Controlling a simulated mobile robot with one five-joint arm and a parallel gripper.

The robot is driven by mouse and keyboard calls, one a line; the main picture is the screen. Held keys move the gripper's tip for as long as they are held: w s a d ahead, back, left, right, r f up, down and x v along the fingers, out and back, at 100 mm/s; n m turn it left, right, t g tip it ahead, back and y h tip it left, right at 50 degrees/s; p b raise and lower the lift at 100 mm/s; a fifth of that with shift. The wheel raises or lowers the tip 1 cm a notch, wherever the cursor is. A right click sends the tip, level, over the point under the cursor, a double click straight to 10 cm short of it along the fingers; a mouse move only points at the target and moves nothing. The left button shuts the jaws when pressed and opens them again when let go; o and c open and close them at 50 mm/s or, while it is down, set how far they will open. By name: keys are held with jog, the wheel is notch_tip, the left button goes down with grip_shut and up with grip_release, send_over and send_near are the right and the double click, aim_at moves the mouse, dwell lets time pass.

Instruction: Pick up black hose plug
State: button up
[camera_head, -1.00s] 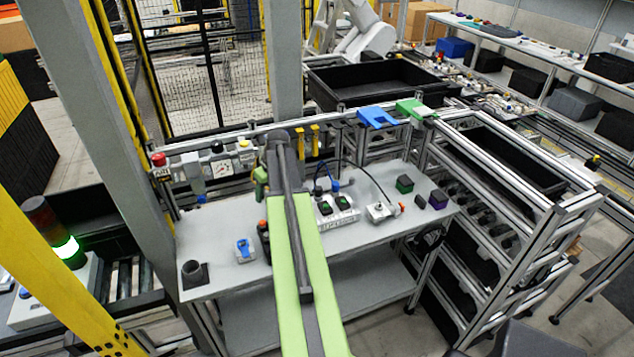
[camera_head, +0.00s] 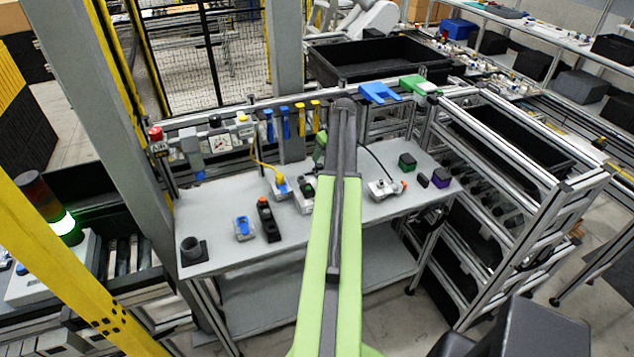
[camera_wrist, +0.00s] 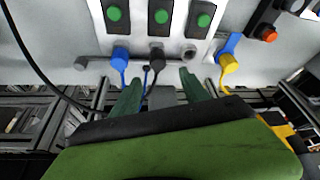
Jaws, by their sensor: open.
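In the wrist view the black hose plug (camera_wrist: 157,53) sits at the front of a pale fixture, at its middle port. A black hose hangs from it toward my gripper. A blue plug (camera_wrist: 120,55) is on its left, and a yellow plug (camera_wrist: 229,64) in a blue holder is on its right. My gripper (camera_wrist: 161,85) is open; its two green fingers are apart, one on each side below the black plug, with nothing clearly held between them. In the head view my arm covers this part of the bench, and I cannot make out the black plug there.
The fixture carries several green buttons (camera_wrist: 160,17). A bare round port (camera_wrist: 189,53) is right of the black plug.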

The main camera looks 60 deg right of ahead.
aim_at(319, 165)
jog(key=b+x, duration=0.2)
jog(key=x, duration=0.2)
jog(key=shift+s, duration=0.15)
jog(key=shift+r, duration=0.1)
jog(key=b+x, duration=0.5)
jog(key=shift+s+f, duration=0.1)
jog(key=shift+f, duration=0.2)
jog(key=shift+r, duration=0.2)
grip_shut()
